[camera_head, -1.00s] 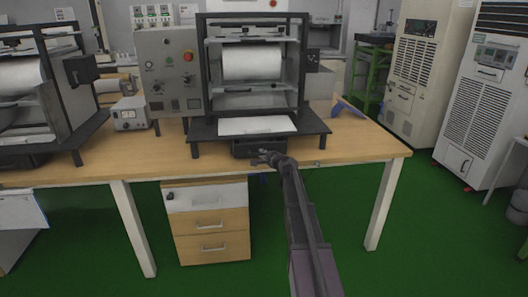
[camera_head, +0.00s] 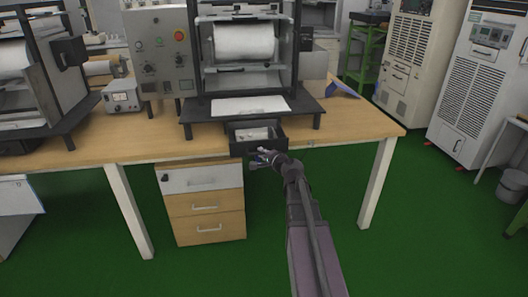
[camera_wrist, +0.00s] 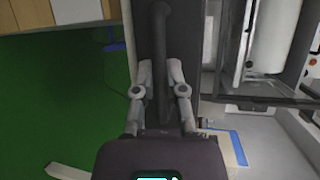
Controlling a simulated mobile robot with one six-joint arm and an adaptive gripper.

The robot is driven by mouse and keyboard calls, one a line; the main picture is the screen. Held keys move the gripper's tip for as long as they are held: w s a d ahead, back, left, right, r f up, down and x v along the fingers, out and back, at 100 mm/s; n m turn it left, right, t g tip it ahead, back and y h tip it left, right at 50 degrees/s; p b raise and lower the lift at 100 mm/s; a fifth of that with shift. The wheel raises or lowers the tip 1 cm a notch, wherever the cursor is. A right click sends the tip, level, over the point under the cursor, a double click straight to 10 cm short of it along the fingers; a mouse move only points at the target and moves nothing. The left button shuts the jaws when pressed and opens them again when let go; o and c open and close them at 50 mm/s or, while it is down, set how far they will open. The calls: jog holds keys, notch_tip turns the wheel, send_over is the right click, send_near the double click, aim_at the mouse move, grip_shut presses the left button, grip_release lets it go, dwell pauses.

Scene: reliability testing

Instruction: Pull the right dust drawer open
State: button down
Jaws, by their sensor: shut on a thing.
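The right dust drawer (camera_head: 239,147) is a small black tray under the middle machine. It stands pulled out toward me, and its inside shows with something pale in it. My gripper (camera_head: 264,157) is at the drawer's front. In the wrist view my gripper (camera_wrist: 161,75) has its two grey fingers closed on either side of the dark drawer handle (camera_wrist: 161,45). How far the drawer is out of its slot is hard to tell in the wrist view.
The machine (camera_head: 246,75) stands on a wooden table (camera_head: 350,124). A blue object (camera_head: 345,87) lies at the table's right. A cabinet with wooden drawers (camera_head: 205,204) stands below the table. Another machine (camera_head: 40,75) stands at the left.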

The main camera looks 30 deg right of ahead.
jog(key=shift+a, duration=0.2)
jog(key=c, duration=0.7)
grip_release()
jog(key=shift+w+d, duration=0.1)
